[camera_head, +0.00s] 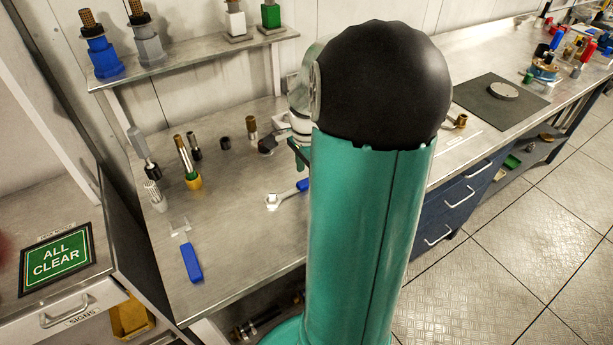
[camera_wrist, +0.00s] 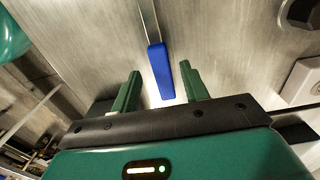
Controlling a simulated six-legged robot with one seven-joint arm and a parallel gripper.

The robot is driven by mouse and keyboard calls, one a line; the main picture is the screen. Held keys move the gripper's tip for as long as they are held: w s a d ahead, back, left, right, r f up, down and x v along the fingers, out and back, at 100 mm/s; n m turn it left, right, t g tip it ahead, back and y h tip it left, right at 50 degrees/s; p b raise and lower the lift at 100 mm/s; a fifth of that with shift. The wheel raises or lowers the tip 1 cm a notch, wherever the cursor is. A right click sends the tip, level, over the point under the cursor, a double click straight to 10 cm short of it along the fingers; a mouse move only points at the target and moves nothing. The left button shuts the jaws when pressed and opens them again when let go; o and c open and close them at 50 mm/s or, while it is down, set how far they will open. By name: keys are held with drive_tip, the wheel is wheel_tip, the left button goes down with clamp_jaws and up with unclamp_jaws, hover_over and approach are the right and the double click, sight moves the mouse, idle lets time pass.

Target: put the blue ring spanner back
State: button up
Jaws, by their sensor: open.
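The blue ring spanner (camera_head: 287,196) lies on the metal bench, left of my arm in the head view. Its silver ring end points left, and its blue handle is partly hidden behind my arm. In the wrist view a blue handle with a silver shaft, apparently this spanner (camera_wrist: 160,72), runs up out of the frame; the ring end is not seen there. My gripper (camera_wrist: 160,75) is open, with one green finger on each side of the handle's end. The fingers do not appear to touch it. A green part of the gripper shows beside my arm in the head view.
Another blue-handled tool (camera_head: 191,262) lies near the bench's front edge. Several upright fittings stand at the bench's back left, including a yellow-based one (camera_head: 192,181). A shelf (camera_head: 190,58) carries more parts above. A dark mat (camera_head: 502,101) lies to the right.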

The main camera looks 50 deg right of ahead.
sight(306, 181)
wheel_tip(306, 181, up, 9)
drive_tip(key=w+a+r+n+t+h, duration=0.1)
drive_tip(key=a+r+n, duration=0.2)
drive_tip(key=a+n, duration=0.35)
drive_tip(key=a+r+n+t+h, duration=0.1)
drive_tip(key=a+r+n, duration=0.15)
drive_tip(key=a, duration=0.75)
drive_tip(key=s+a+n+t+y, duration=0.2)
drive_tip(key=s+a+n, duration=0.4)
drive_tip(key=a+n, duration=0.6)
drive_tip(key=a+t, duration=0.1)
drive_tip(key=a, duration=0.1)
drive_tip(key=shift+s+a+n+t, duration=0.2)
drive_tip(key=shift+a+n+t, duration=0.1)
drive_tip(key=shift+a, duration=0.05)
